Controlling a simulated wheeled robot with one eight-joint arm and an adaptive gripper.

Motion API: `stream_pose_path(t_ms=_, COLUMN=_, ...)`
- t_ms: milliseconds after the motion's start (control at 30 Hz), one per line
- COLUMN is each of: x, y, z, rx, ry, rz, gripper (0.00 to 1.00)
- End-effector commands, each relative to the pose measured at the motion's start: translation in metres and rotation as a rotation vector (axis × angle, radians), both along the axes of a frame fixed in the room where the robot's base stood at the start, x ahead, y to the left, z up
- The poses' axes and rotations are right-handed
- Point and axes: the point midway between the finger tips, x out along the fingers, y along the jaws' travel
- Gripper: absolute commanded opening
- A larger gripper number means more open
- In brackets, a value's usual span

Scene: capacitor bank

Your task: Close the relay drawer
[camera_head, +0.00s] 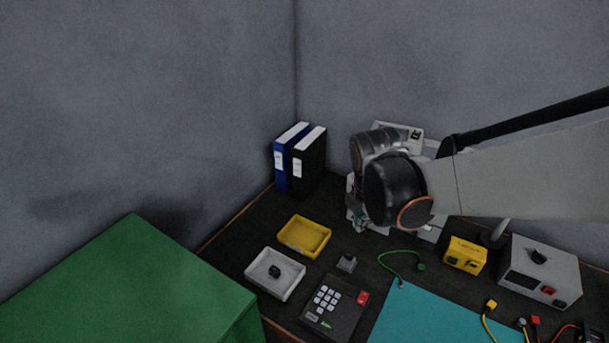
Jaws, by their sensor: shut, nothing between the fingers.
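A light grey cabinet (431,232) stands at the back of the bench, mostly hidden behind my arm. Its upper edge shows above my wrist and a lower part shows below it. I cannot make out the relay drawer itself or how far it stands out. My gripper (356,215) shows only in part, below and left of my dark wrist, in front of the cabinet. It is shut and empty. I cannot tell whether it touches the cabinet.
Blue and black binders (299,158) stand at the back left. A yellow tray (304,252), a white tray (253,279) and a keypad box (329,323) lie in front. A yellow box (465,252) and a grey instrument (540,267) stand right. A green box (130,285) fills the lower left.

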Motion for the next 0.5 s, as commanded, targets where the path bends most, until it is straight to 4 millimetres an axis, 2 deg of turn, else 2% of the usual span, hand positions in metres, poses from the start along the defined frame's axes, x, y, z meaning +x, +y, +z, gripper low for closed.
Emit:
stream_pose_path(t_ms=33, x=0.009, y=0.004, z=-0.006, rx=-0.031, ry=0.025, rz=0.085, gripper=0.00)
stream_pose_path(t_ms=200, x=0.024, y=0.009, z=-0.027, rx=-0.111, ry=0.095, rz=0.327, gripper=0.00)
stream_pose_path(t_ms=333, x=0.028, y=0.011, z=-0.036, rx=-0.138, ry=0.123, rz=0.417, gripper=0.00)
stream_pose_path(t_ms=500, x=0.030, y=0.010, z=-0.048, rx=-0.145, ry=0.129, rz=0.439, gripper=0.00)
